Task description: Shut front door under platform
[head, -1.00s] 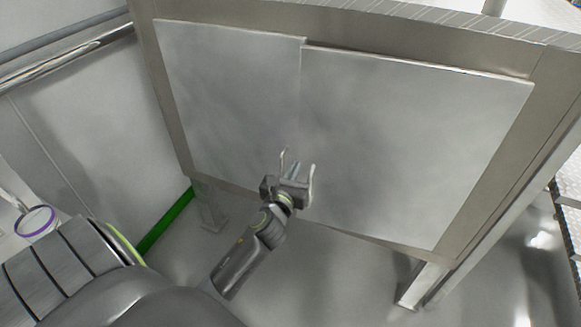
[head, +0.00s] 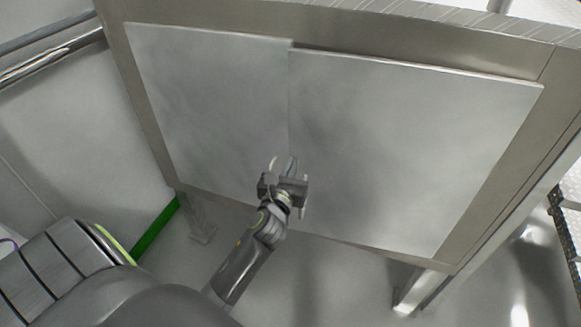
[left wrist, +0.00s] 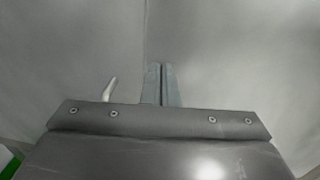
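Two grey door panels sit side by side under the platform. The right panel (head: 400,150) stands slightly proud of the left panel (head: 215,100) at the seam, with a narrow dark gap along its top edge, so it looks ajar. My left gripper (head: 292,165) is at the lower part of the seam, its fingers together with nothing visible between them. They also show together in the left wrist view (left wrist: 162,82). A pale curved handle (head: 273,163) is just left of the fingers, also seen in the wrist view (left wrist: 110,88). Whether the fingertips touch a panel is unclear.
The platform's metal frame (head: 560,65) surrounds the panels, with a leg (head: 418,288) at lower right. A wall with a chrome rail (head: 50,58) and green strip (head: 158,225) is at the left. Grey floor below is clear.

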